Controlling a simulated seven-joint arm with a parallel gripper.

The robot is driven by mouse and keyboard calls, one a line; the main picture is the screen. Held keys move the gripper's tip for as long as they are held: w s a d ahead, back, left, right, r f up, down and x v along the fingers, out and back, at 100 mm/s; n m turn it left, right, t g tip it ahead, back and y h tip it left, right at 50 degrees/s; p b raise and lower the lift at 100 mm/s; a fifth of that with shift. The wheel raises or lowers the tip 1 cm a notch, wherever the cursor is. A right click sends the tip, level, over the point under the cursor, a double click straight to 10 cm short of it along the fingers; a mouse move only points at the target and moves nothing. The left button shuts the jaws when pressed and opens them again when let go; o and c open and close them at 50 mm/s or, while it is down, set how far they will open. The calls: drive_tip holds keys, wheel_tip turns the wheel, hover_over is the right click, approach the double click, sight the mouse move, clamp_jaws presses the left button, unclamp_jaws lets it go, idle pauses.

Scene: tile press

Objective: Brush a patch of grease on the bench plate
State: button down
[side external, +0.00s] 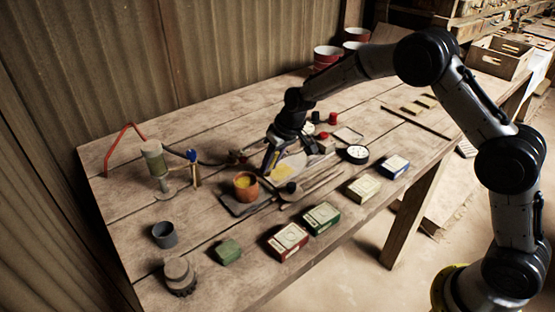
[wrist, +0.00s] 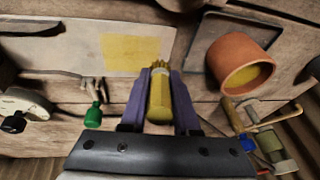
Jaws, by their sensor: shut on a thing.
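My gripper (side external: 270,160) is low over the middle of the bench. In the wrist view its two fingers (wrist: 160,75) are shut on a yellow brush (wrist: 159,95), with its bristle end pointing away from the wrist. A yellow patch (wrist: 137,52) lies on the pale bench plate (wrist: 75,65), just beyond and left of the bristles. The patch also shows beside the gripper in the side view (side external: 283,172). I cannot tell whether the bristles touch the plate. A terracotta pot (wrist: 236,62) with yellow grease inside stands to the right in the wrist view, on a dark slab (side external: 238,208).
Several small boxes (side external: 322,217) line the front of the bench. A lamp-like stand (side external: 154,160), a grey cup (side external: 165,235) and a green block (side external: 228,251) stand at the left.

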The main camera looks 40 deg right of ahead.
drive_tip(key=shift+r, duration=4.05)
